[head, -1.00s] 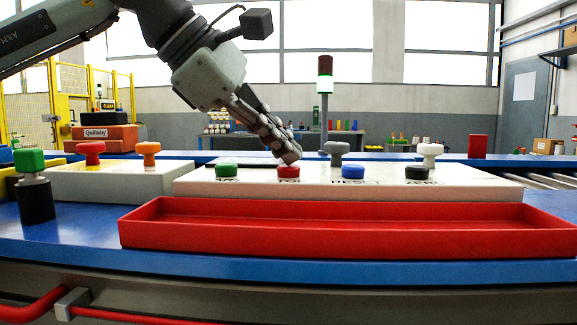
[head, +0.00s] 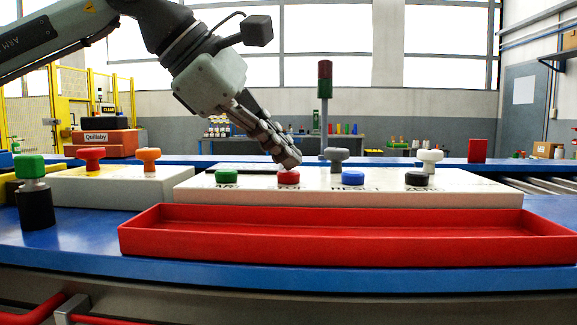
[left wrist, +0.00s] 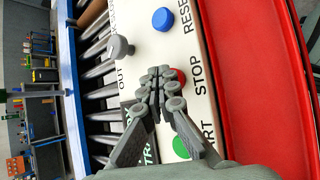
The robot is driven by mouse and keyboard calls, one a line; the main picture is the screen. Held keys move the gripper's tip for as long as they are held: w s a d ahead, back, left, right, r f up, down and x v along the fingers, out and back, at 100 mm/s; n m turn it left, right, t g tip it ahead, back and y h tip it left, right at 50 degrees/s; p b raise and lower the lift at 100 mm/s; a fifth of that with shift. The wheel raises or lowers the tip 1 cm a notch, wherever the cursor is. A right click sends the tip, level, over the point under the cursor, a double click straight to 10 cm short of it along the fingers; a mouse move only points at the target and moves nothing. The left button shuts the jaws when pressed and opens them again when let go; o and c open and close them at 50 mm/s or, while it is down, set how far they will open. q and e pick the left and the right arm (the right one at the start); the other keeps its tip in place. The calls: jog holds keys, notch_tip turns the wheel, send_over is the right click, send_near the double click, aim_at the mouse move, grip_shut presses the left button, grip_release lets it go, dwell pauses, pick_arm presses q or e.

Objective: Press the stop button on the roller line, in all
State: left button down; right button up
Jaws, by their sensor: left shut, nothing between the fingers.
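The red stop button (head: 288,178) sits on a long white panel (head: 460,196), between a green button (head: 226,177) and a blue button (head: 353,178). My left gripper (head: 289,160) is shut and empty, its fingertips right at the top of the red button. I cannot tell whether they touch it. In the left wrist view the fingertips (left wrist: 164,86) partly cover the red button (left wrist: 181,75), beside the word STOP. The blue button (left wrist: 162,19) and the green button (left wrist: 181,147) lie to either side. My right gripper is in neither view.
A black button (head: 417,179), a grey knob (head: 336,158) and a white knob (head: 430,158) are nearby. An empty red tray (head: 350,250) lies in front. A signal tower (head: 325,88) stands behind. Red and orange knobs (head: 149,158) are on a panel at left.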

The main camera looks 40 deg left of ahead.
aim_at(283, 171)
pick_arm(q)
jog(key=shift+r, duration=0.6)
jog(key=shift+p, duration=0.3)
notch_tip(283, 171, up, 5)
jog(key=p, duration=0.4)
jog(key=shift+p, duration=0.3)
